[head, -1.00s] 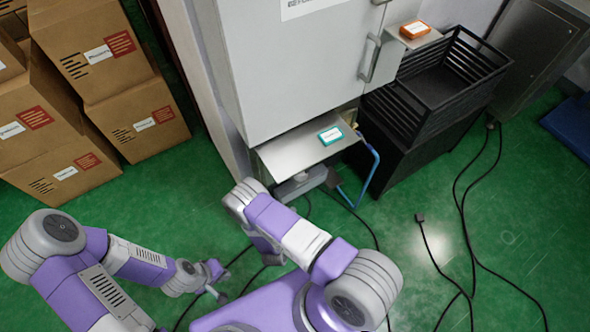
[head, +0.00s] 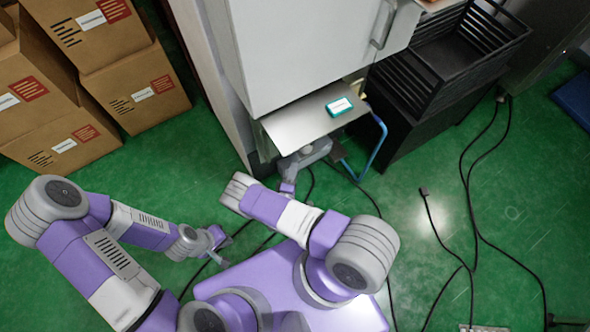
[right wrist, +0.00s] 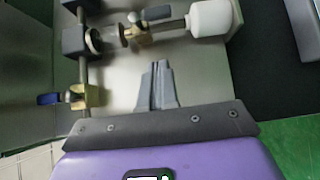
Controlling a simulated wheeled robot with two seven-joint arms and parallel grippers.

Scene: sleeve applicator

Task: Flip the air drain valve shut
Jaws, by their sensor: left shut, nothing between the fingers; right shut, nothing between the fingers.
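In the right wrist view, my right gripper (right wrist: 157,72) is shut and empty, its grey fingers pointing up the picture over a pale panel. A brass valve (right wrist: 85,97) with a blue lever (right wrist: 49,98) sits left of the fingertips, apart from them. Above them is a second brass fitting (right wrist: 138,35) on a horizontal pipe, with a lever (right wrist: 158,12) and a white cylinder (right wrist: 210,18) beside it. I cannot tell for certain which is the air drain valve. In the head view, the right fingertips are hidden below the metal shelf. My left gripper (head: 217,247) is shut and empty above the floor.
The metal shelf (head: 290,127) with a teal device (head: 339,106) juts from the white cabinet (head: 300,45). A blue hose (head: 379,145) hangs beside it. Black crates (head: 415,100) stand right, cartons (head: 135,85) left. Black cables (head: 470,190) lie on the green floor.

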